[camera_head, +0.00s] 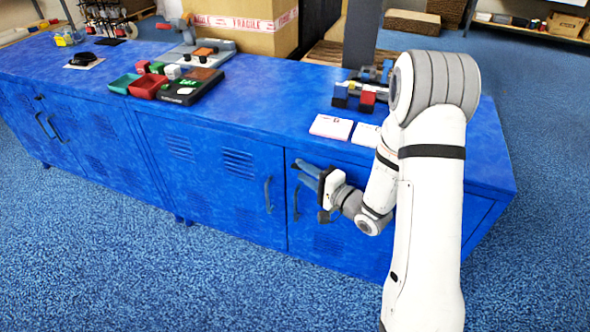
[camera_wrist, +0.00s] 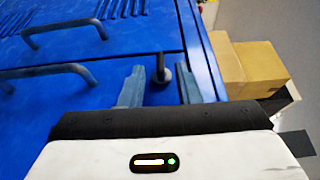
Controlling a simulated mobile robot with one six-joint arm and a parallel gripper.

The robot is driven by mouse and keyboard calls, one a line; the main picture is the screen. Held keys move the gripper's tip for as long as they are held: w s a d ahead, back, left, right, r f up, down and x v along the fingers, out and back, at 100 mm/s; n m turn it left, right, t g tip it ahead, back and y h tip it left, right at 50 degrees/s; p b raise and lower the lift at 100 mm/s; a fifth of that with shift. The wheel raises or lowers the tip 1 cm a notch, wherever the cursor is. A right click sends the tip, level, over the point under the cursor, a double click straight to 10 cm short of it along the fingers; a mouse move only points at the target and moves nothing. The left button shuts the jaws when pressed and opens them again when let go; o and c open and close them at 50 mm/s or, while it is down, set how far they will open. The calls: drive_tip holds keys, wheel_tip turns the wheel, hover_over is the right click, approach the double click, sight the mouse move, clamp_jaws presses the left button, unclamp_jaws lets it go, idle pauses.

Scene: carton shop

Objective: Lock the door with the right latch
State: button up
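The right door (camera_head: 345,225) of the blue cabinet sits flush with its neighbour, as far as I can see. A dark latch (camera_wrist: 160,72), a short round-ended peg or lever, stands on the blue front near the door seam in the wrist view. My gripper (camera_head: 308,175) is at the upper left of this door. In the wrist view its two blue-grey fingers (camera_wrist: 161,87) are apart, one on each side of the latch, with no clear contact. The door's bar handle (camera_wrist: 55,75) lies to the left of the fingers. The latch is hidden or too small in the head view.
The neighbouring door (camera_head: 215,180) has its own bar handle (camera_head: 268,195). Blue carpet in front is clear.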

sight(296, 167)
drive_tip(key=shift+x, duration=1.9)
drive_tip(key=shift+s, duration=0.1)
clamp_jaws()
